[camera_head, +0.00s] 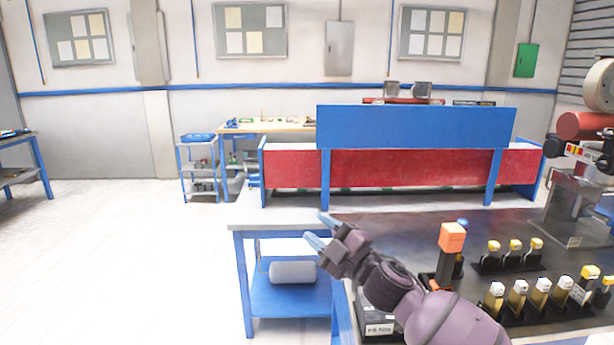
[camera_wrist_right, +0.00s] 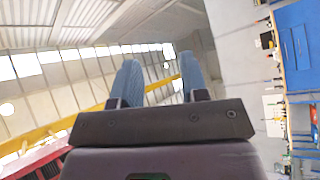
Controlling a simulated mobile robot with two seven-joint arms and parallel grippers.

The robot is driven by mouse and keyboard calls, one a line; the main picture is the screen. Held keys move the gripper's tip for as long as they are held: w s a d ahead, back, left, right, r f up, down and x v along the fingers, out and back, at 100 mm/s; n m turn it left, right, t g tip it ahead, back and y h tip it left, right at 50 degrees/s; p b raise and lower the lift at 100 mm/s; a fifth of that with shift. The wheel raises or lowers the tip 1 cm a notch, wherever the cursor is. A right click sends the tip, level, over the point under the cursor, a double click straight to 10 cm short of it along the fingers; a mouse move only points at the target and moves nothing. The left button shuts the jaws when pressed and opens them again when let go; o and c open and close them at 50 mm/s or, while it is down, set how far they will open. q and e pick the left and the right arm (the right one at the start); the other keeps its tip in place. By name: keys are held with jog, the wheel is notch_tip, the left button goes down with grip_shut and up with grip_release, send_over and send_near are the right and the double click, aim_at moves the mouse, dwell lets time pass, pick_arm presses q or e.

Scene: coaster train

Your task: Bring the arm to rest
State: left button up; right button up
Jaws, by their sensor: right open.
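My right gripper (camera_head: 317,231) is at the left end of the dark-topped workbench (camera_head: 390,228), raised and pointing left and away. Its two blue-grey fingers are apart with nothing between them. In the right wrist view the fingers (camera_wrist_right: 157,85) also stand apart and empty, against the ceiling and upper wall. The purple right arm comes in from the lower right of the head view. My left gripper is in neither view.
An orange-topped tool (camera_head: 452,238) stands close to my right arm. Several yellow- and white-capped handles stand in black racks (camera_head: 545,310) on the right. Open floor (camera_head: 110,250) lies to the left.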

jog(key=s+d+f+m+t+h, duration=0.1)
jog(key=s+d+f+m+h, duration=0.5)
jog(key=d+f+m, duration=0.3)
jog(key=s+d+f+m+h, duration=0.5)
jog(key=d+f+m+h, duration=0.15)
jog(key=f, duration=0.55)
jog(key=s+d+f+m+g+h, duration=0.1)
jog(key=s+d+f+m+g, duration=0.1)
jog(key=s+d+f, duration=0.2)
jog(key=s+d+f+m+g+h, duration=0.2)
jog(key=s+d+f, duration=0.3)
jog(key=s+f, duration=0.6)
jog(key=s+m, duration=0.1)
jog(key=s, duration=0.5)
jog(key=shift+s+d+f, duration=0.2)
jog(key=shift+d, duration=0.05)
